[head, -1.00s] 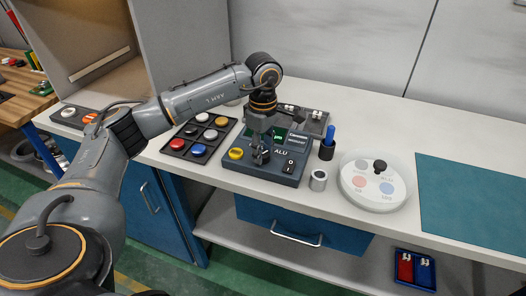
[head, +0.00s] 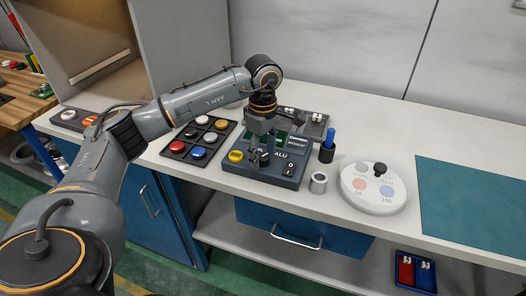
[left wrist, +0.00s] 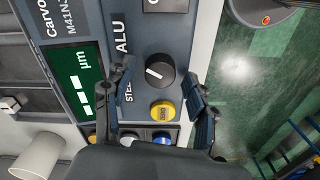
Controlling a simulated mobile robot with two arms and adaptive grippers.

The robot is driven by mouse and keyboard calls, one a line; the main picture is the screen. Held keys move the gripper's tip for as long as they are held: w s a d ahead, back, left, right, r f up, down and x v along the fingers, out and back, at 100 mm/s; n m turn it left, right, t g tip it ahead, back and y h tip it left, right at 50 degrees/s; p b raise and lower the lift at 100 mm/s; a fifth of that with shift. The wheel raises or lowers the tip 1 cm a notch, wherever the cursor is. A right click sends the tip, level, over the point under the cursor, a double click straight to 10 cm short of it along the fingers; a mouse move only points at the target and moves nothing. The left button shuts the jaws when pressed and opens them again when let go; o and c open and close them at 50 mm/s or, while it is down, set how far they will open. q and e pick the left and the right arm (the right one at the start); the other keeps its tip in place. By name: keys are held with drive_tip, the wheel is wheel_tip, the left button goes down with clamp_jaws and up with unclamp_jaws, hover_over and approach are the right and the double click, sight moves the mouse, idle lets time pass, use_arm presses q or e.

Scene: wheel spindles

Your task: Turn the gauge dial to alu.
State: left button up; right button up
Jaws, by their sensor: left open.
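The gauge (head: 262,172) is a dark blue-grey box on the bench with a green display (left wrist: 75,80). Its dial (left wrist: 160,71) is a round black knob with a white line. The line points left in the left wrist view, near the ALU (left wrist: 121,36) and STEEL (left wrist: 128,92) labels; I cannot tell exactly which mark it meets. My left gripper (head: 260,155) is open over the gauge. In the left wrist view its fingers (left wrist: 160,88) stand on either side of the dial and yellow zero button (left wrist: 163,109), apart from the dial. My right gripper is not in view.
A tray of coloured discs (head: 200,137) lies left of the gauge. A metal ring (head: 318,183), a dark cup with a blue pen (head: 327,150) and a round white turntable (head: 373,185) stand to its right. A green mat (head: 472,205) lies farther right.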

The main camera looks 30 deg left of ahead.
sight(263, 156)
use_arm(q)
wheel_tip(263, 156, up, 12)
idle(0.4)
idle(0.5)
